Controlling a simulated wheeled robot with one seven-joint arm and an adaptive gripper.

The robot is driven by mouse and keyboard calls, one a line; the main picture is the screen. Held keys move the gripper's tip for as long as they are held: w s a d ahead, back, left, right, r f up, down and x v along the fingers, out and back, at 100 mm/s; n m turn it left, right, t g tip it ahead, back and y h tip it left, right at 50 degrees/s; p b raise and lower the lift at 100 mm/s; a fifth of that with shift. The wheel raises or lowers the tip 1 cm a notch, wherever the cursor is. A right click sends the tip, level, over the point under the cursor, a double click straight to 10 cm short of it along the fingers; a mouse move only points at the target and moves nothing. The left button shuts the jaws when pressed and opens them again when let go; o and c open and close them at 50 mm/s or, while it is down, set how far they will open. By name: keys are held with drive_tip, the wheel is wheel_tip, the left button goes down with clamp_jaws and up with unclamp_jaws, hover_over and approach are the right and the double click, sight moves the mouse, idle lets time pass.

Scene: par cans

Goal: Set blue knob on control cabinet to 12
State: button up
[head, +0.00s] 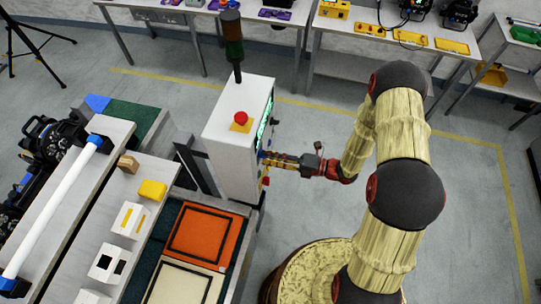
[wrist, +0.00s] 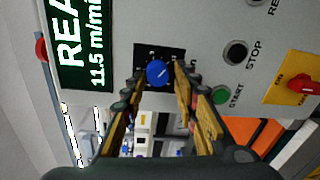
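The control cabinet (head: 232,135) is a white box with its panel facing right in the head view. In the wrist view its panel (wrist: 205,22) fills the upper part, turned sideways. The blue knob (wrist: 158,73) sits on a black square plate (wrist: 146,50). A short pale pointer mark shows on the knob; the scale is too small to read. My gripper (wrist: 159,76) points at the panel with a fingertip on either side of the knob. The fingers look apart, with a narrow gap to the knob; contact is not clear. In the head view my gripper (head: 266,158) is close against the panel.
A lit green display (wrist: 82,42), a black STOP button (wrist: 236,52), a green START button (wrist: 221,96) and a red switch on yellow (wrist: 302,86) surround the knob. A red button (head: 241,118) and signal tower (head: 232,40) top the cabinet. Floor to its right is clear around my arm.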

drive_tip(key=shift+o, duration=1.2)
drive_tip(key=shift+w+r, duration=0.1)
drive_tip(key=shift+r, duration=0.05)
drive_tip(key=shift+d, duration=0.1)
drive_tip(key=v, duration=1.1)
drive_tip(key=shift+d, duration=0.4)
